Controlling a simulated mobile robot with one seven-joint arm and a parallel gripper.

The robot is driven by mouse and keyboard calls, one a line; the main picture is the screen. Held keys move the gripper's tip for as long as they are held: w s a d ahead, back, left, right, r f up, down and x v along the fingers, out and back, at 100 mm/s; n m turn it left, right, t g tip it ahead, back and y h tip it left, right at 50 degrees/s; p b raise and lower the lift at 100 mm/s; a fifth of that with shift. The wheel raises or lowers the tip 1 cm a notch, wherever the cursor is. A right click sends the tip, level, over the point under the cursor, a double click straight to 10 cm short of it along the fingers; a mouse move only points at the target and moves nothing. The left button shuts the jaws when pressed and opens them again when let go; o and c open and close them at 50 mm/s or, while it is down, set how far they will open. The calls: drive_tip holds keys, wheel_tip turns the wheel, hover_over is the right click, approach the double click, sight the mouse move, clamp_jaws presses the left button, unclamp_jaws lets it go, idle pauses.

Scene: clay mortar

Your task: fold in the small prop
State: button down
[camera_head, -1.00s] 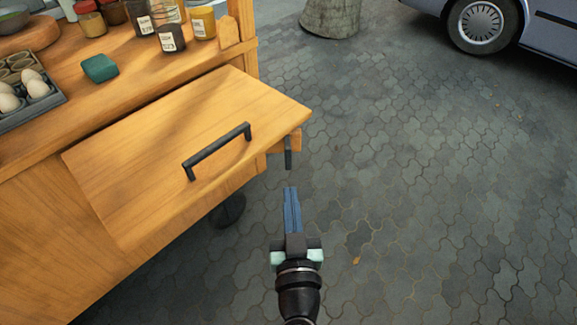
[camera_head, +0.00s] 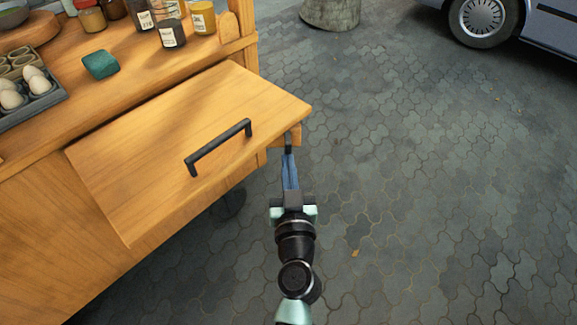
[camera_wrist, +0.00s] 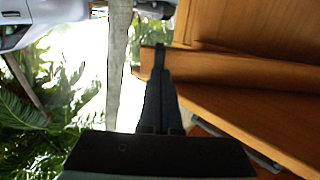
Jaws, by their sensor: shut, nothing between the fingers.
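The small prop (camera_head: 294,134) is a wooden piece sticking out under the right end of the raised wooden flap (camera_head: 150,150). A dark tab (camera_head: 288,141) hangs at its end. My gripper (camera_head: 288,157) is shut and empty, with its blue-grey fingers pointing at the tab from just below it. The fingertips seem to meet or nearly meet the tab; I cannot tell whether they touch. In the wrist view my gripper (camera_wrist: 160,78) is shut, with the dark tab (camera_wrist: 160,56) at its tips and wooden parts to the right. Most of the prop is hidden under the flap.
A black bar handle (camera_head: 218,148) is on the flap. The wooden counter (camera_head: 130,65) behind holds jars, a green block (camera_head: 100,64) and an egg tray (camera_head: 30,105). Open paving (camera_head: 430,190) lies to the right. A van (camera_head: 510,20) stands far back.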

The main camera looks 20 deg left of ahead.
sight(289, 130)
drive_tip(key=shift+n+g+y, duration=0.5)
drive_tip(key=shift+n+y, duration=0.3)
drive_tip(key=shift+y, duration=0.1)
drive_tip(key=b+x, duration=0.2)
drive_tip(key=x, duration=0.1)
drive_tip(key=d+b+x, duration=0.1)
drive_tip(key=b+x, duration=0.1)
drive_tip(key=x, duration=0.1)
drive_tip(key=w+b+x, duration=0.1)
drive_tip(key=b+x, duration=0.1)
drive_tip(key=x, duration=0.1)
drive_tip(key=shift+w+d+f, duration=0.15)
drive_tip(key=shift+d+f, duration=0.1)
drive_tip(key=shift+d, duration=0.05)
drive_tip(key=shift+w+a+r, duration=0.2)
drive_tip(key=shift+w+a, duration=0.15)
drive_tip(key=shift+w, duration=0.3)
drive_tip(key=shift+s+d+b, duration=0.1)
drive_tip(key=shift+s+b, duration=0.05)
drive_tip(key=shift+b, duration=0.15)
